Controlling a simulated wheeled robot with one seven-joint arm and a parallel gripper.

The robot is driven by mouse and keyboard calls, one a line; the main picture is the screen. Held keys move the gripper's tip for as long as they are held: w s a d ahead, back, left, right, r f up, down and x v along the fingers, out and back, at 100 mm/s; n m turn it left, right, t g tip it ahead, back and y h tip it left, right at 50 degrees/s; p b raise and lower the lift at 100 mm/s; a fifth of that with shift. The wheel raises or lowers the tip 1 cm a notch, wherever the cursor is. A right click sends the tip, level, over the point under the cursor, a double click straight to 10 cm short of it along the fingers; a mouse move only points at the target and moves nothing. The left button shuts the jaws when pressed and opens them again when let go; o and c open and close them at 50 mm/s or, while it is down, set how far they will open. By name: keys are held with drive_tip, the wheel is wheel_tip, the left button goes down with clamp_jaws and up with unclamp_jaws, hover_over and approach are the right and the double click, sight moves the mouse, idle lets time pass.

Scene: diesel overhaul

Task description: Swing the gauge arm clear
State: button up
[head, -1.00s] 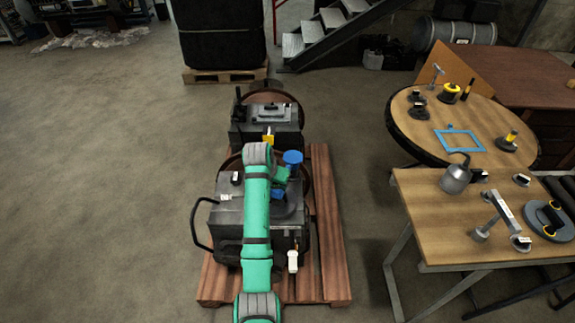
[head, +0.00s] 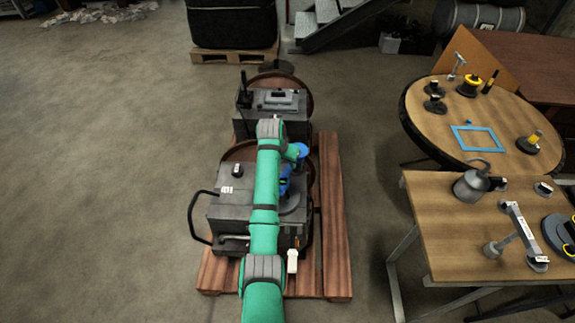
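The front grey machine (head: 232,203) sits on the wooden pallet, largely covered by my green arm. A black bent handle stands off its left side, and a grey bar (head: 235,239) runs along its front face. A white-tagged part (head: 292,260) hangs at its front right. I cannot tell which part is the gauge arm; it may be hidden behind my arm. My arm reaches over the machine, and its blue wrist parts show just right of the arm above the machine top. My gripper's fingers cannot be made out there, nor whether they touch anything.
A second grey machine (head: 272,103) stands behind on the same reddish pallet (head: 333,220). The floor at left is clear.

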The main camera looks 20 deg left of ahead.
sight(289, 167)
drive_tip(key=shift+x, duration=2.3)
drive_tip(key=shift+w+r, duration=0.1)
clamp_jaws()
